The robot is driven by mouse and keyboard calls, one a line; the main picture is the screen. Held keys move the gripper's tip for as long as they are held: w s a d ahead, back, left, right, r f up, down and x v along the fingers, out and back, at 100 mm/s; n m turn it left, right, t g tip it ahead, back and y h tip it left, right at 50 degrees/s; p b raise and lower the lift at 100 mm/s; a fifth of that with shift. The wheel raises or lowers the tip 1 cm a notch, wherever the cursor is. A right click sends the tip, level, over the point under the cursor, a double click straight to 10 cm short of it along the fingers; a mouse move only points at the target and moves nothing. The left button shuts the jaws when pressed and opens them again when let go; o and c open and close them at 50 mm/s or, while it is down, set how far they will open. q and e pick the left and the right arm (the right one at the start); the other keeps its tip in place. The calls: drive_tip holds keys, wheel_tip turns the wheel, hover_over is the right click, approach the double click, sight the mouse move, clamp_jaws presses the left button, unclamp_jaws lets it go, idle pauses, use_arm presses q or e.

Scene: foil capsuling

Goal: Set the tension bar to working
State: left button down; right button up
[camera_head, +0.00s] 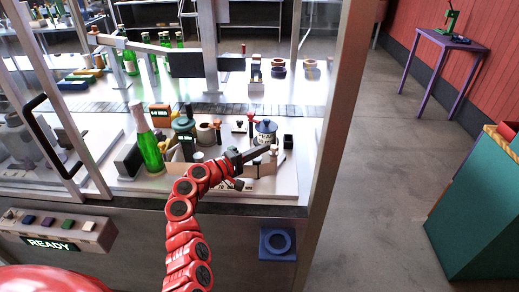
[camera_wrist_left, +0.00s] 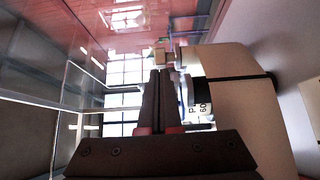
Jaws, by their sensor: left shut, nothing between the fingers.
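My left gripper (camera_head: 267,149) reaches in from the left over the white worktop, its dark fingers pointing right, shut and empty. Its tips are beside a small tan fixture (camera_head: 268,166) with a pale upright part, in front of a blue-lidded jar (camera_head: 265,130). In the left wrist view, the shut fingers (camera_wrist_left: 161,74) are close to a small beige block at their tips, with a large beige rounded body (camera_wrist_left: 240,65) to the right. Contact cannot be told. I cannot tell for certain which part is the tension bar. My right gripper is not in view.
A green bottle (camera_head: 148,145) stands left of the arm. Small pots and tools crowd the worktop behind the gripper. A metal post (camera_head: 338,110) stands to the right. A panel with buttons (camera_head: 58,225) and a READY display is at lower left.

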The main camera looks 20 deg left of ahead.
sight(275, 149)
use_arm(q)
drive_tip(key=shift+s+d+n+t+y+p, duration=0.2)
drive_tip(key=shift+d+n+t+y+p, duration=0.1)
drive_tip(key=shift+d+n+y, duration=0.15)
drive_tip(key=d+n+y+p, duration=0.1)
drive_tip(key=d+n+t+y+p, duration=0.1)
drive_tip(key=y, duration=0.1)
drive_tip(key=shift+s+d+r, duration=0.2)
drive_tip(key=shift+s+d, duration=0.1)
drive_tip(key=shift+s, duration=0.05)
drive_tip(key=shift+w+d+f+n+t+y+p, duration=0.15)
drive_tip(key=shift+d+n+t+y+p, duration=0.2)
drive_tip(key=shift+d+n+y+p, duration=0.8)
drive_tip(key=shift+w+d+f+n+t+y+p, duration=0.15)
drive_tip(key=shift+d+n+t+y+p, duration=0.25)
drive_tip(key=shift+d+n+y, duration=1.05)
drive_tip(key=shift+d+r+m+y, duration=0.15)
drive_tip(key=shift+m+y, duration=0.3)
drive_tip(key=shift+y, duration=0.3)
